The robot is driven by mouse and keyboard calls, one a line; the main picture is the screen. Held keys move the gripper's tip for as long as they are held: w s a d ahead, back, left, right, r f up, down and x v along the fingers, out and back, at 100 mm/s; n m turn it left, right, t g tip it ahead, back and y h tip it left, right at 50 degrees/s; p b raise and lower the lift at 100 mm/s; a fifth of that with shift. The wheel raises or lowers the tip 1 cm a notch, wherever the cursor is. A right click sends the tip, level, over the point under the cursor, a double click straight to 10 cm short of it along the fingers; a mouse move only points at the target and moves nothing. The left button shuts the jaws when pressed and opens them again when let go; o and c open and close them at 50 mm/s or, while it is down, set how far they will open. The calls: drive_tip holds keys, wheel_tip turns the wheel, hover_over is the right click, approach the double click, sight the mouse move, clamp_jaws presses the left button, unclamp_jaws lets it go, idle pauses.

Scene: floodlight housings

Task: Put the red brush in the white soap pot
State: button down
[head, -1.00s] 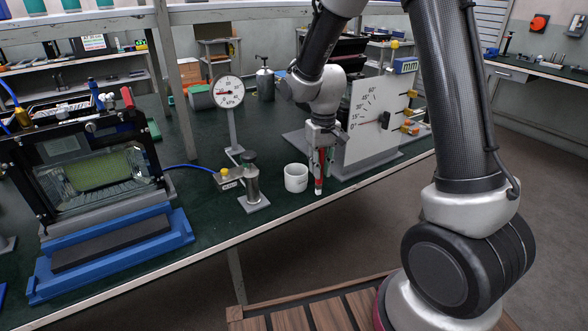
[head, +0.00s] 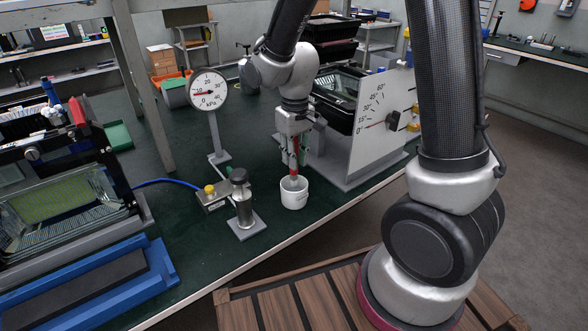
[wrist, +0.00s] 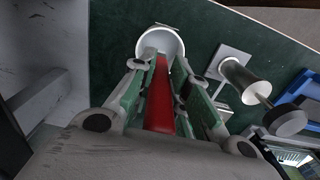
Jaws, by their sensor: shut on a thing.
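The white soap pot (head: 294,198) stands on the green bench top near its front edge, and it also shows in the wrist view (wrist: 172,38). My gripper (head: 293,165) is directly above the pot, pointing down. It is shut on the red brush (wrist: 160,100), whose red handle lies between the fingers. In the head view the brush (head: 294,171) points down with its lower end at the pot's mouth. In the wrist view the brush's far end overlaps the pot's opening. How deep the end reaches is hard to tell.
A pressure gauge (head: 208,90) on a post and a small metal pump (head: 243,205) stand left of the pot. A white angle-scale panel (head: 372,130) stands close on the right. A floodlight housing (head: 75,200) is at the far left.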

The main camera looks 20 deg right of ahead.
sight(295, 175)
drive_tip(key=shift+f, duration=1.85)
drive_tip(key=c, duration=1.4)
unclamp_jaws()
drive_tip(key=shift+f, duration=0.1)
drive_tip(key=shift+o, duration=0.2)
